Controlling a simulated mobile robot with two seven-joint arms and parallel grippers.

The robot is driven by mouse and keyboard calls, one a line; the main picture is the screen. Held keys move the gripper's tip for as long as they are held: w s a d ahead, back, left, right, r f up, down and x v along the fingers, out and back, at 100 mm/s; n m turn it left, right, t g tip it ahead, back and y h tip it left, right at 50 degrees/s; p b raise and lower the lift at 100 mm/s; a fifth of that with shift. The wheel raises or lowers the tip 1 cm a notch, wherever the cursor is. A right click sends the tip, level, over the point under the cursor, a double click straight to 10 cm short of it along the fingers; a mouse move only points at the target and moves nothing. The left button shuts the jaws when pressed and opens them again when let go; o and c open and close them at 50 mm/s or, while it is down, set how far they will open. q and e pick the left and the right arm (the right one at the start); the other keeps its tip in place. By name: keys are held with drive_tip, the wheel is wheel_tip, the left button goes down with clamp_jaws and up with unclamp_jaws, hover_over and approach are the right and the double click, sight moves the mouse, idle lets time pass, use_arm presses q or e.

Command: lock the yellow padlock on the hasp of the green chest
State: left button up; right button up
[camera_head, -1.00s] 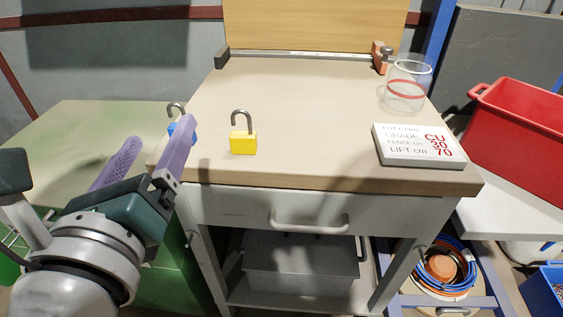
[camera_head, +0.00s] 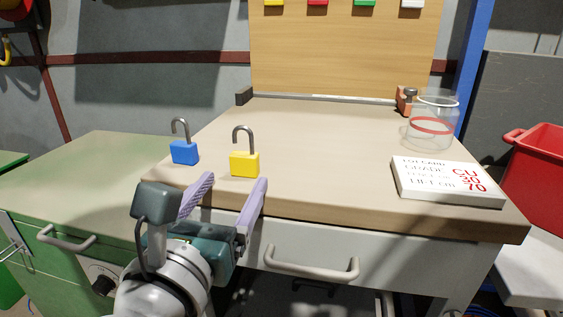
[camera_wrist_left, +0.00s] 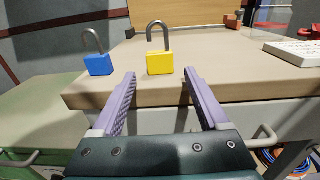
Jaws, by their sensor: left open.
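The yellow padlock (camera_head: 245,164) stands upright near the front edge of the workbench, its grey shackle raised and open. It also shows in the left wrist view (camera_wrist_left: 160,64), between and beyond my fingertips. My left gripper (camera_head: 232,184) is open and empty at the bench's front edge, its purple fingers apart and pointing at the yellow padlock without holding it. The green chest (camera_head: 90,160) stands left of the bench, with a handle and a dial on its front. A metal fitting (camera_head: 12,238), perhaps the hasp, shows at its left. My right gripper is not in view.
A blue padlock (camera_head: 184,152), shackle open, stands left of the yellow one. A white sign block (camera_head: 445,184) and a clear jar (camera_head: 430,130) with a red band are at the right of the workbench (camera_head: 320,140). A red bin (camera_head: 535,180) stands farther right.

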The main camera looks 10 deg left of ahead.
sight(242, 158)
use_arm(q)
drive_tip(key=shift+w+b, duration=0.55)
drive_tip(key=shift+w, duration=1.9)
drive_tip(key=c, duration=1.1)
drive_tip(key=shift+r, duration=0.1)
drive_tip(key=shift+r+p, duration=0.75)
drive_tip(key=shift+p, duration=0.05)
drive_tip(key=shift+s+p, duration=0.65)
drive_tip(key=shift+s, duration=2.9)
